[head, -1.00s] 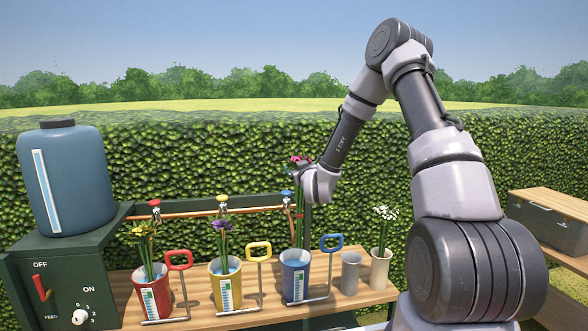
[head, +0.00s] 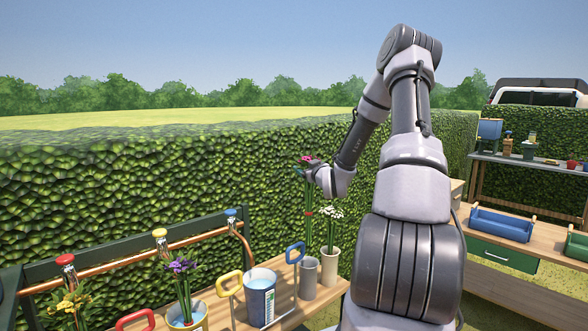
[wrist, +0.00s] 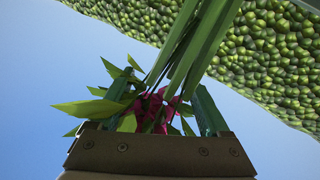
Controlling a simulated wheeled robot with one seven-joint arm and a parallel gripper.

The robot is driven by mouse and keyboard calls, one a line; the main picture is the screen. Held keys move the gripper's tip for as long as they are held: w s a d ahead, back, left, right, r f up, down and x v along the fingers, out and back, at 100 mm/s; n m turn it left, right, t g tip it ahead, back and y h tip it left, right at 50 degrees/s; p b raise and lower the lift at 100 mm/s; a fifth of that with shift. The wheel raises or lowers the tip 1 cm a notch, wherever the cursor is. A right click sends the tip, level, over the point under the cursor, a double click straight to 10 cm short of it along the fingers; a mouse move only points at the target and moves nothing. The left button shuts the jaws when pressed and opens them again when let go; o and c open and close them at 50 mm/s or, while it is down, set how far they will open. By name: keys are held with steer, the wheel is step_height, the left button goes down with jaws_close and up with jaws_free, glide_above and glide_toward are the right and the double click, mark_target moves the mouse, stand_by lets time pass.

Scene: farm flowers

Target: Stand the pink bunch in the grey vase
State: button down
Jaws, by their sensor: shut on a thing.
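My gripper (head: 311,174) is shut on the pink bunch (head: 307,160) and holds it upright in the air, blooms at the top and green stems hanging down. In the wrist view the pink blooms (wrist: 160,108) and leaves show between the fingers (wrist: 163,112). The grey vase (head: 308,281) stands on the wooden bench and looks empty. In the head view the stems hang in line with this vase; their lower ends look above its rim, but the depth gap is hard to tell.
A cream vase (head: 330,271) with white flowers (head: 331,214) stands close right of the grey vase. A blue bucket (head: 261,299) with a blue-handled stand (head: 295,254) is at its left. Yellow and red bucket stands are further left. A copper pipe (head: 130,260) with taps runs behind.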

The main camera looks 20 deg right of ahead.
step_height(320, 180, down, 21)
stand_by(2.0)
jaws_free()
steer(key=shift+s+d, duration=0.1)
steer(key=s, duration=1)
steer(key=shift+s+a, duration=0.3)
stand_by(0.5)
